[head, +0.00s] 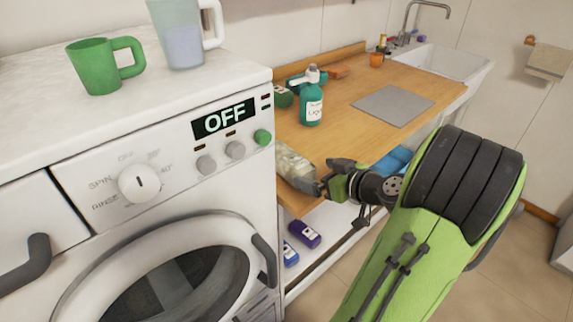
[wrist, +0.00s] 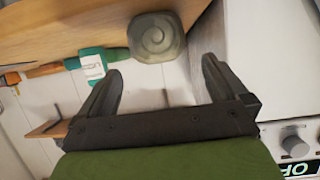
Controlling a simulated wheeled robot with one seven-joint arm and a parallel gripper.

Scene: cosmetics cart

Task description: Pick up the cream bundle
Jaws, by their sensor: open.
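The cream bundle (head: 293,164) lies on the wooden counter near its front edge, close beside the washing machine. In the wrist view its rolled, spiral end (wrist: 157,38) faces me and looks grey-green. My gripper (head: 318,177) is open at the counter's front edge, close to the bundle's near end, which it partly hides in the head view. In the wrist view the bundle's end is ahead of my fingers (wrist: 162,67), roughly centred between the fingertips. No contact shows, and nothing is between the fingers.
The washing machine (head: 150,140) stands tight on the left, with a green mug (head: 95,67) and a clear pitcher (head: 182,38) on top. A teal spray bottle (head: 311,103) stands behind the bundle. A grey mat (head: 393,104) lies farther back. Purple (head: 304,231) and blue items sit on the shelf below.

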